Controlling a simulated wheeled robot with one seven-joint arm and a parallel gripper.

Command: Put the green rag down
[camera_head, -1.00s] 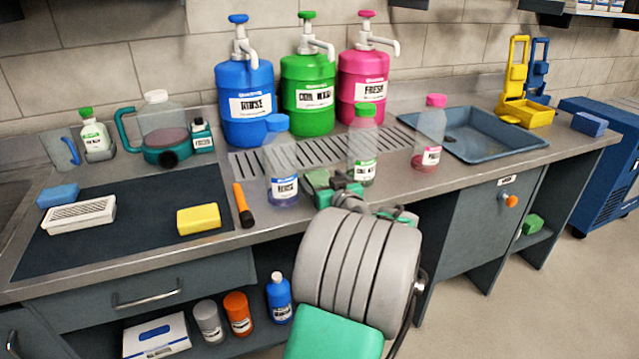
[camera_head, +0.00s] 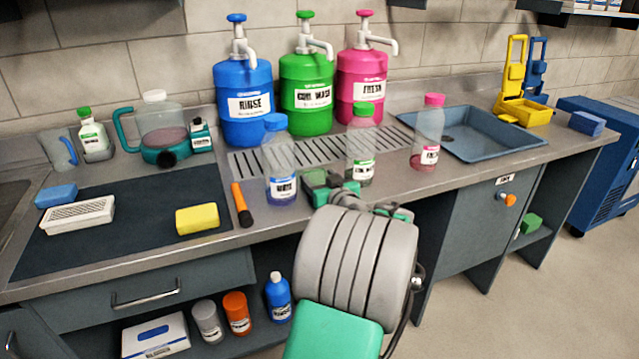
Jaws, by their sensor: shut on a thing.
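My gripper (camera_head: 326,184) is over the front part of the steel counter, just right of the clear bottle with the blue cap (camera_head: 279,165) and in front of the clear bottle with the green cap (camera_head: 361,150). It is shut on a small dull green piece, which looks like the green rag (camera_head: 315,178). My own arm hides much of the gripper and the rag, so I cannot tell whether the rag touches the counter.
A clear bottle with a pink cap (camera_head: 428,135) stands left of the blue sink tray (camera_head: 470,135). A slotted drain (camera_head: 245,162) lies behind the bottles. An orange-handled tool (camera_head: 241,203) and yellow sponge (camera_head: 197,218) lie left.

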